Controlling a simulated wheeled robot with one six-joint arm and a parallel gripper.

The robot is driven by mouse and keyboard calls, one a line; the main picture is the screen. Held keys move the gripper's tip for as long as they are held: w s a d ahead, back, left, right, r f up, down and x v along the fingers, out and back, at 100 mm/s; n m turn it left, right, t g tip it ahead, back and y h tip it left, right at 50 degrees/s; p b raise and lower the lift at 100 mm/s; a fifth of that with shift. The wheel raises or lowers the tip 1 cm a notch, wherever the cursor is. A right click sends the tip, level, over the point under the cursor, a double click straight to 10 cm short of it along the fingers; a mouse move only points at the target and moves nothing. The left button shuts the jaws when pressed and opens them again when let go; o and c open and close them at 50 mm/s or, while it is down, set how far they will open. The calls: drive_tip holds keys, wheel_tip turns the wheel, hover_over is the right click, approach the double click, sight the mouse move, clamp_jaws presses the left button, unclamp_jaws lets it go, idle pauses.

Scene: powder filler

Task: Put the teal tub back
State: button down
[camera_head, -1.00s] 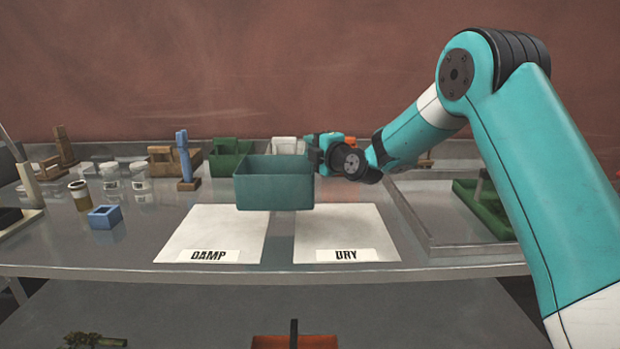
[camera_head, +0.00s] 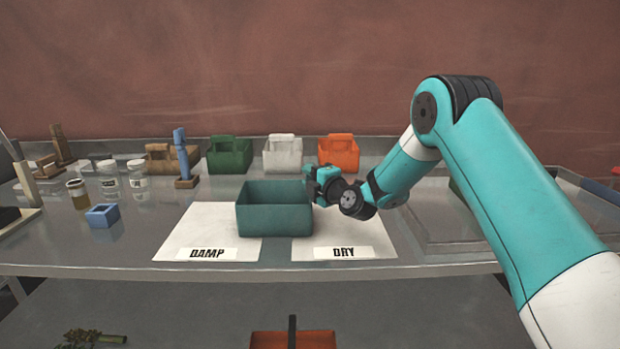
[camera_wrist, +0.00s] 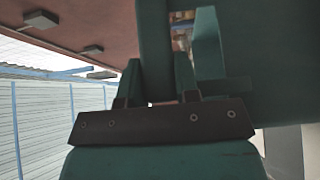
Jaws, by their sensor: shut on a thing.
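The teal tub (camera_head: 274,222) is an open-topped rectangular box in the middle of the head view. It appears upright and in front of the gap between the DAMP sheet (camera_head: 185,240) and the DRY sheet (camera_head: 345,225), covering part of both. I cannot tell whether its base touches the table. My gripper (camera_head: 318,184) is shut on the right side of the tub. In the wrist view the tub's wall (camera_wrist: 255,60) fills the upper right, with my gripper's fingers (camera_wrist: 168,75) at it. The tub's inner floor is hidden.
Brown, green (camera_head: 230,156), white (camera_head: 283,154) and orange (camera_head: 339,153) tubs stand in a back row. A blue upright stand (camera_head: 184,160), jars (camera_head: 108,178) and a small blue box (camera_head: 104,215) are at left. A shallow tray (camera_head: 450,225) lies at right.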

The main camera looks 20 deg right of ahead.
drive_tip(key=c, duration=0.8)
unclamp_jaws()
drive_tip(key=shift+c, duration=0.2)
